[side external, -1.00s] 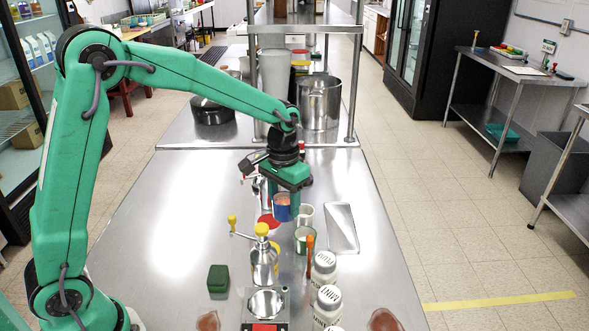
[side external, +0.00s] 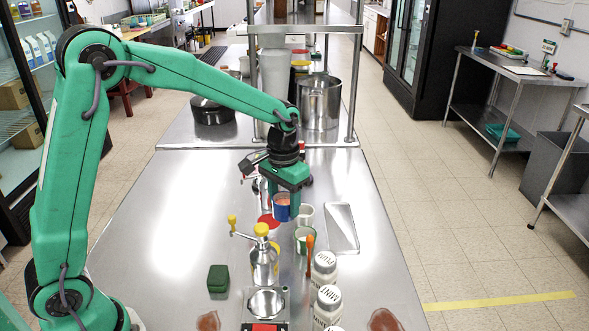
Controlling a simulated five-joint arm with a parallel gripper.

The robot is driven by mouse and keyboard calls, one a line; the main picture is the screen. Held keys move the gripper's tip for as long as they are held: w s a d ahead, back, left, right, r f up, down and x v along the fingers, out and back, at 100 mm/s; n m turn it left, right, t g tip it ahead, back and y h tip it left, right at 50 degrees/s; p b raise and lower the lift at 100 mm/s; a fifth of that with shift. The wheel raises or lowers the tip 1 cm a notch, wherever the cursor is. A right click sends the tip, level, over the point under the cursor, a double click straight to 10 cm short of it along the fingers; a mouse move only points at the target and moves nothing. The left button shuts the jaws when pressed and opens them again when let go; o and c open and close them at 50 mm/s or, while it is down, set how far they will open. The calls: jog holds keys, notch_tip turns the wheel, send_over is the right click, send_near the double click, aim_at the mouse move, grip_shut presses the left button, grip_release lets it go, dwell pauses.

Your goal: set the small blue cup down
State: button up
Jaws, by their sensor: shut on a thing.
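The small blue cup (side external: 281,212) shows below my gripper (side external: 283,198) in the side external view, with an orange-pink inside visible at its rim. My gripper points down and is shut on the cup. The cup is over the steel counter (side external: 180,240), near a red disc (side external: 268,220). I cannot tell whether its base touches anything. The jaws partly hide the cup's upper part.
A white cup (side external: 305,214) and a green cup (side external: 304,236) stand close at right, beside a steel tray (side external: 341,228). White labelled jars (side external: 328,304) stand nearer. The counter's left side is mostly clear.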

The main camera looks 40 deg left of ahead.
jog(key=w+d, duration=0.9)
jog(key=d, duration=0.5)
jog(key=shift+r+t, duration=0.3)
jog(key=shift+a, duration=0.1)
jog(key=w+a+f, duration=0.2)
jog(key=a, duration=0.1)
jog(key=w+a+f, duration=0.2)
jog(key=w+a, duration=0.1)
jog(key=w+a+f, duration=0.2)
jog(key=a+f, duration=0.1)
jog(key=shift+w, duration=0.15)
jog(key=shift+f, duration=2.05)
jog(key=shift+f, duration=0.1)
jog(key=o, duration=1.1)
